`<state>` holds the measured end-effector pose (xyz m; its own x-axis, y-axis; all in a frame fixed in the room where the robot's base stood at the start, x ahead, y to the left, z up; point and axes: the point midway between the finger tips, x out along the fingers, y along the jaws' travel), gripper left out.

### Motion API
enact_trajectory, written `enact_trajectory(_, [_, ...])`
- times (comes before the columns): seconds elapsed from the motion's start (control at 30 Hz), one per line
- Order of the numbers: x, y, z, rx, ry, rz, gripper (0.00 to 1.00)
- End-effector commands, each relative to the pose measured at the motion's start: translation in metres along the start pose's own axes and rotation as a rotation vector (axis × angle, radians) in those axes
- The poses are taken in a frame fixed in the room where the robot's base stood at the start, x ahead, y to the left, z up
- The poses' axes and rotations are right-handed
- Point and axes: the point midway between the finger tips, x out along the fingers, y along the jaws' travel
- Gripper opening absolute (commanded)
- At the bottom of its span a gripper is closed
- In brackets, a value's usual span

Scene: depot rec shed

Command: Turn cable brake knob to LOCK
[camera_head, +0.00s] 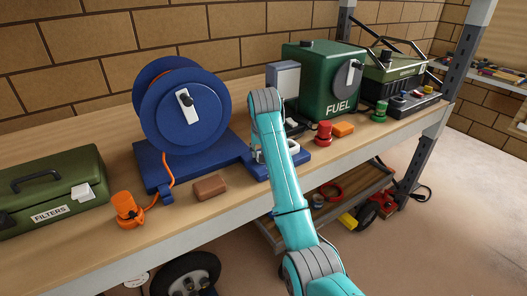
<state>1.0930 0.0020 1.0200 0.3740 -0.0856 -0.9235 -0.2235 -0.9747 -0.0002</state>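A blue cable reel (205,113) stands upright on a blue base (160,176) on the bench. A white plate with a black handle (186,98) is on the reel's face. The base extends right to a low blue section (303,157) with a white rounded part (292,147), partly behind my arm. I cannot tell whether this is the brake knob, and no LOCK mark is readable. My teal arm reaches up in front of this section. My gripper is mostly hidden behind it; small grey-white parts (257,153) show at its left, and its fingers cannot be made out.
An orange plug-like item (127,208) and a brown block (210,187) lie near the bench's front edge. A green FILTERS box (40,196) is at left. A green FUEL can (318,82), red item (323,133) and orange block (343,129) are at right. A shelf is below.

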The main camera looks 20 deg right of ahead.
Motion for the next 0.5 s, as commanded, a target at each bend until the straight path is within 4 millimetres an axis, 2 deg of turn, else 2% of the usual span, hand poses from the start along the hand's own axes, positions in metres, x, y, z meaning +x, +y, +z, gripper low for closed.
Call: enact_trajectory(0.5, [-0.0001, -0.0032, -0.0005, 0.451, -0.002, 0.189, 0.13])
